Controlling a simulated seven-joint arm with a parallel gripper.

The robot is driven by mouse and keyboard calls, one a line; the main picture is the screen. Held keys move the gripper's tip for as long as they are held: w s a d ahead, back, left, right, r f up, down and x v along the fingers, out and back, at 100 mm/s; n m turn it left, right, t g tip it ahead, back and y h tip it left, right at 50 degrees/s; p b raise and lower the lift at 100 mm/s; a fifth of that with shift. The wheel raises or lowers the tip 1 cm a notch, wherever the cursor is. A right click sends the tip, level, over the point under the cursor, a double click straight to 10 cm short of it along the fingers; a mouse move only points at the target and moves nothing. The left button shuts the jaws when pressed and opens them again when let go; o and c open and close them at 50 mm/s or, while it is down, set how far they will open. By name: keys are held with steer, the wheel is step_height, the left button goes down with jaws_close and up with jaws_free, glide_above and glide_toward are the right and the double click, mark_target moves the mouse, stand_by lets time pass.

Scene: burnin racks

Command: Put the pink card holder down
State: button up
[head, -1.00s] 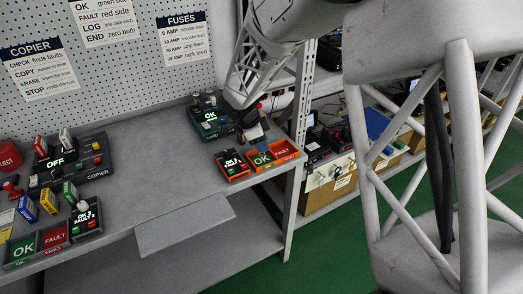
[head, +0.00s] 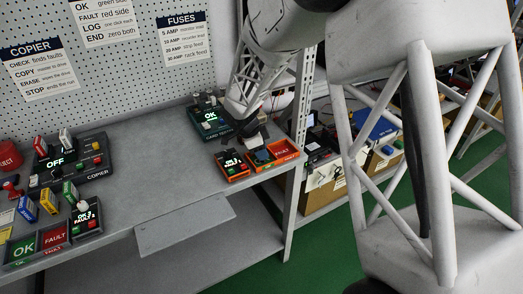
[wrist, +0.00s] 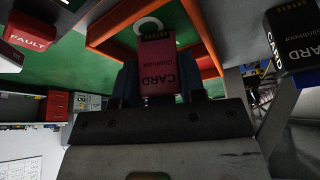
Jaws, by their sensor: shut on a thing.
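The pink card holder (wrist: 158,68), lettered "CARD", is between the two dark fingers of my gripper (wrist: 158,92) in the wrist view. My gripper is shut on it. Behind it are the green OK floor and orange rim (wrist: 201,38) of a tray. In the head view my gripper (head: 260,150) is over the OK side of the orange tray (head: 279,164) at the bench's right end. The card holder is too small and hidden to make out there. I cannot tell whether it touches the tray floor.
The red FAULT compartment (head: 285,152) is right of my gripper and looks empty. A small orange-edged device with a lit OK (head: 232,164) stands just left. The green card tester (head: 208,120) is behind. A black card (wrist: 294,38) shows at the wrist view's right. The bench middle is clear.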

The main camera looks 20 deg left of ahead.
steer(key=shift+f, duration=0.1)
steer(key=o, duration=1)
steer(key=v, duration=1.2)
stand_by(0.4)
